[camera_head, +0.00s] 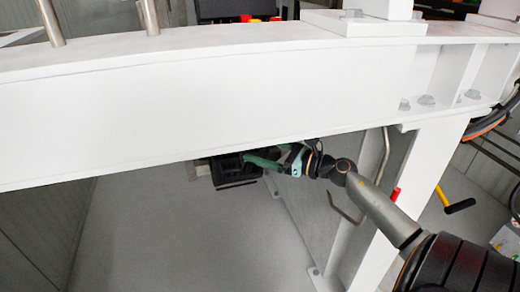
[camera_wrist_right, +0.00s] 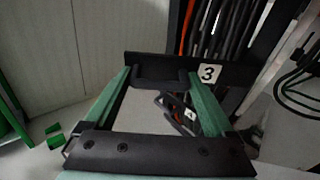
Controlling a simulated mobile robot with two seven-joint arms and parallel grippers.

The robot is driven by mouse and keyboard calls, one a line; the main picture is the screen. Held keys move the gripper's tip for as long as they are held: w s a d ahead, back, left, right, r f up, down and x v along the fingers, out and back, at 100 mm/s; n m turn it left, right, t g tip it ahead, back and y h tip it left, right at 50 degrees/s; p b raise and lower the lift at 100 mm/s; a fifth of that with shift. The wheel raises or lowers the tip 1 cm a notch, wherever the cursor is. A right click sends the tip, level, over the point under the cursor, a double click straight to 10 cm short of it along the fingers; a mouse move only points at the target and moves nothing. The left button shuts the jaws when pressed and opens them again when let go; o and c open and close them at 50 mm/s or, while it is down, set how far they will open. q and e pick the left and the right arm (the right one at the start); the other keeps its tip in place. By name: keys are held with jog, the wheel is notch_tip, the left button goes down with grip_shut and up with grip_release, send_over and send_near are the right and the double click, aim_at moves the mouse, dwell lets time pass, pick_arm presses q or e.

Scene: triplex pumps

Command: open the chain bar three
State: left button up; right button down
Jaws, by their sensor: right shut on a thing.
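The chain bar three is a dark bar (camera_wrist_right: 185,60) with a white number 3 label (camera_wrist_right: 208,73), across the upper middle of the right wrist view. My right gripper (camera_wrist_right: 160,78) has its two green fingers at the bar. They are shut on a dark part of it, though the exact contact is hard to see. In the head view my right gripper (camera_head: 270,160) reaches in from the right under the white beam, beside a dark boxy part (camera_head: 235,172) that the beam partly hides. My left gripper is not in view.
The large white beam (camera_head: 200,100) crosses above my right gripper. A white leg (camera_head: 420,170) and a bent metal rod (camera_head: 340,205) stand close to my right arm. Dark hoses or chains (camera_wrist_right: 215,25) hang behind the bar. The grey floor (camera_head: 180,240) below is clear.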

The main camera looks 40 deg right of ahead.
jog(key=shift+d, duration=0.1)
grip_release()
jog(key=shift+s, duration=0.2)
